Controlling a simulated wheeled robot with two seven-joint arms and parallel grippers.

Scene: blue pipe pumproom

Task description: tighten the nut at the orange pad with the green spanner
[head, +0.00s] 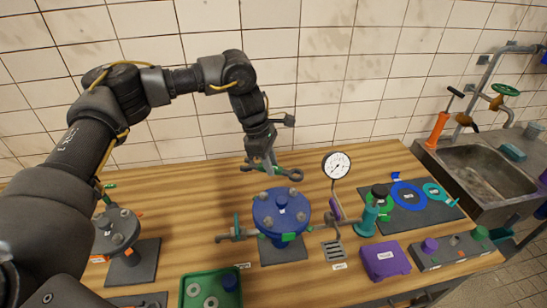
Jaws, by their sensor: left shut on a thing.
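My left gripper (262,158) comes down from above, behind the blue round flange unit, and is shut on the green spanner (272,170). The spanner's grey ring end (295,174) points right, above the far side of the blue flange unit (281,211), apparently clear of it. Several nuts stand on the blue lid. A green pad (288,237) shows at its front edge. At far left, a grey flange unit (116,232), partly behind my arm, has orange patches (99,258) at its edge; which one is the orange pad I cannot tell. My right gripper is not in view.
A pressure gauge (336,165) stands right of the blue unit. A green tray (212,272) is in front, and a purple box (385,261) is to the right. Further right are a dark mat (440,212) with rings, a switch panel (452,252) and a sink (485,172).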

